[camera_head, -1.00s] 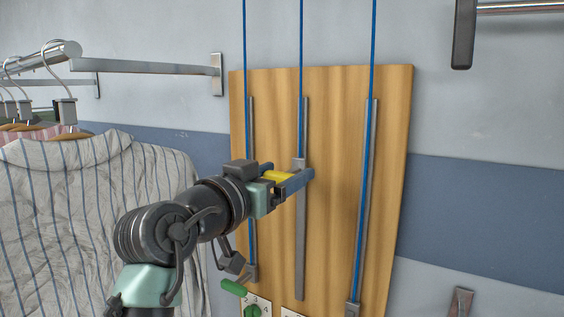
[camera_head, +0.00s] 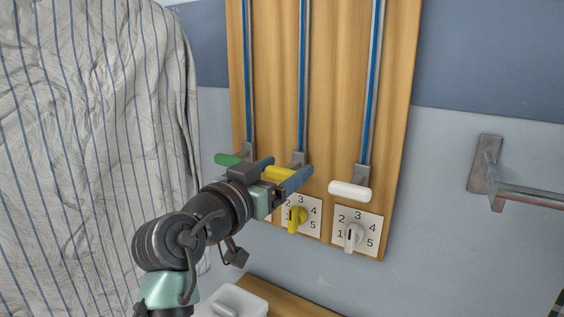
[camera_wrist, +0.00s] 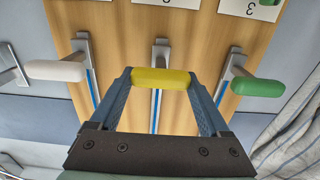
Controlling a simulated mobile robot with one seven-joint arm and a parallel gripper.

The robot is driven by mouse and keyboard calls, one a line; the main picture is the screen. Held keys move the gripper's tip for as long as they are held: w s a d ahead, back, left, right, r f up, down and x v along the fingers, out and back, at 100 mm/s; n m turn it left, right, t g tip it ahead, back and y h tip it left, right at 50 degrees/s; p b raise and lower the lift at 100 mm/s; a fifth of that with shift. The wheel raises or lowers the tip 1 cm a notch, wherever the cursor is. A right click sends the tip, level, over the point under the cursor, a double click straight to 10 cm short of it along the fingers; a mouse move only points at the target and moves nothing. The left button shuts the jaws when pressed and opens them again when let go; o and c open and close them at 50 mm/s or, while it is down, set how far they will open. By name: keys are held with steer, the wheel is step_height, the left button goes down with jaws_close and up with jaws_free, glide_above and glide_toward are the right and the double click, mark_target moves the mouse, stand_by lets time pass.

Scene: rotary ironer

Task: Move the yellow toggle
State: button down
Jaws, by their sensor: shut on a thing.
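The yellow toggle (camera_head: 278,173) is a rounded horizontal handle on a grey slider at the lower end of the middle rail. My gripper (camera_head: 285,172) is shut on it, with one blue-grey finger at each end. In the wrist view the yellow toggle (camera_wrist: 160,77) lies straight across between the fingertips of my gripper (camera_wrist: 161,82). The slider behind it is partly hidden in the head view. A yellow dial (camera_head: 297,216) on a numbered plate sits just below.
The green handle (camera_head: 228,159) is left of the yellow one and the white handle (camera_head: 350,190) is right, at similar height on the wooden board (camera_head: 335,90). A white dial (camera_head: 353,235) sits below. A striped shirt (camera_head: 90,110) hangs left; a metal bracket (camera_head: 487,170) is right.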

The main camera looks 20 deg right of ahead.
steer(key=shift+f, duration=0.45)
jaws_free()
steer(key=shift+r, duration=0.15)
steer(key=shift+s+a, duration=0.1)
steer(key=shift+a, duration=0.1)
steer(key=b+v, duration=0.1)
steer(key=v, duration=1.1)
steer(key=shift+s+a, duration=0.2)
steer(key=shift+s, duration=0.05)
